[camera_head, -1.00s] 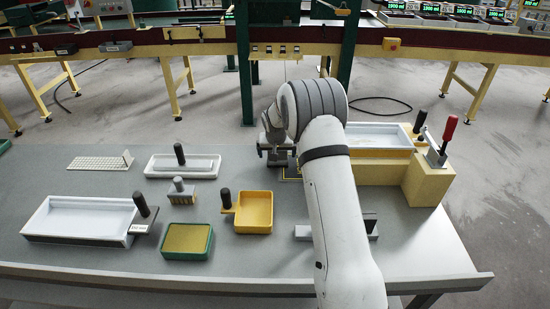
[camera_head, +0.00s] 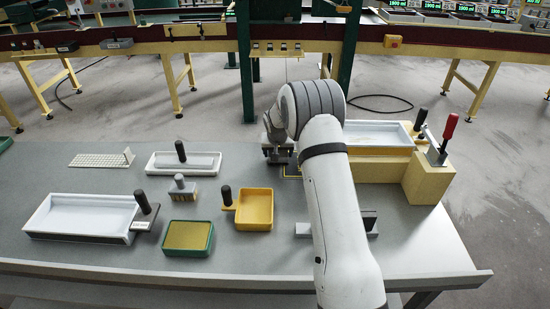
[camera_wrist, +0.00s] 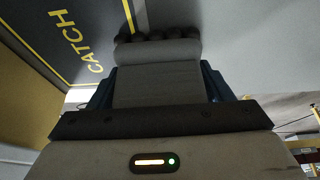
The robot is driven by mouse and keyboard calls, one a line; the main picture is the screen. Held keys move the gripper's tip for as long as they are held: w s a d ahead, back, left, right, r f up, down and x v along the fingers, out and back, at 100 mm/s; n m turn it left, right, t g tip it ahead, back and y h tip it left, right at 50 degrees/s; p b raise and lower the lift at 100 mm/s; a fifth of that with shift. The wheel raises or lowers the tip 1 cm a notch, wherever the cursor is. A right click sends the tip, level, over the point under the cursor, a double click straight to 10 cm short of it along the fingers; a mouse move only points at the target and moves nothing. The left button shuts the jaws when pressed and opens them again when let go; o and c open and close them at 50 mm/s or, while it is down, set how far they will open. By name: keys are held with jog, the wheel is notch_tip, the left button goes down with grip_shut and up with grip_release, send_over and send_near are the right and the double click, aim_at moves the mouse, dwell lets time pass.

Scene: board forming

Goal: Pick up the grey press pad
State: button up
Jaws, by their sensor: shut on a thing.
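My gripper (camera_head: 279,154) is low over the back middle of the table in the head view, partly hidden by my own arm. In the wrist view its bluish jaws (camera_wrist: 160,88) are shut on a light grey block, which I take to be the grey press pad (camera_wrist: 157,82). A row of dark rounded ends shows along the block's far edge. In the head view the pad cannot be made out clearly. I cannot tell whether it touches the table.
A dark mat marked CATCH (camera_wrist: 78,40) with a yellow outline lies beside the pad. To the left are a white tray (camera_head: 80,200), a white dish (camera_head: 160,170), a yellow box (camera_head: 255,212) and a green-rimmed pad (camera_head: 188,237). A clamp fixture (camera_head: 428,180) stands right.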

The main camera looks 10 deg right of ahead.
jog(key=shift+c, duration=0.4)
jog(key=shift+w+r, duration=0.1)
jog(key=shift+r, duration=0.1)
notch_tip(320, 180, up, 10)
jog(key=shift+f+b, duration=0.15)
jog(key=shift+b, duration=0.75)
